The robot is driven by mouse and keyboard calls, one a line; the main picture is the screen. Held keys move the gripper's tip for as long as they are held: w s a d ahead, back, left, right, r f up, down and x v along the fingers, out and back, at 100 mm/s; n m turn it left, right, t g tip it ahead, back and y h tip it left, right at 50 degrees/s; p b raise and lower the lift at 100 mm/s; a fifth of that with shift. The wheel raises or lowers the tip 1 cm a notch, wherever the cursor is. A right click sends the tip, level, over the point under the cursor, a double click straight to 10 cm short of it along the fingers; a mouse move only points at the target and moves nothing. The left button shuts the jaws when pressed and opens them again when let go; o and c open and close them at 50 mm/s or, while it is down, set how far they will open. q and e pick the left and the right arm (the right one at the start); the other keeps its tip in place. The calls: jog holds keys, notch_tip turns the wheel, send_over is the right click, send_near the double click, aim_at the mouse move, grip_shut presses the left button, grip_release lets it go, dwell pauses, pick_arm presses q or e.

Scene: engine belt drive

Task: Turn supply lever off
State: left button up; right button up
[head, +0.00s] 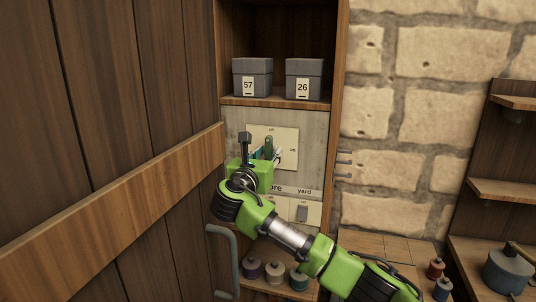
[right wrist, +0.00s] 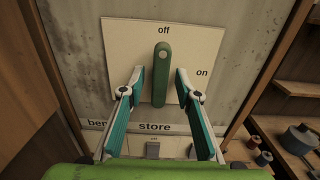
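The supply lever is a green bar (right wrist: 161,80) on a cream plate (right wrist: 120,55), marked "off" at the top and "on" at the right. The bar stands upright in the right wrist view, its upper end below "off". My right gripper (right wrist: 160,78) is open, with one teal-padded finger on each side of the bar and visible gaps between. In the head view my right gripper (head: 268,156) is in front of the plate (head: 287,134) and partly hides the lever (head: 268,146). My left gripper is not in view.
Small switches (head: 302,213) sit below the label strip reading "store" and "yard". Grey boxes 57 (head: 252,78) and 26 (head: 305,78) stand on the shelf above. A wooden door (head: 110,210) closes off the left side. Spools (head: 275,272) stand below.

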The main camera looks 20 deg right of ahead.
jog(key=v, duration=1.1)
jog(key=shift+s+a, duration=0.25)
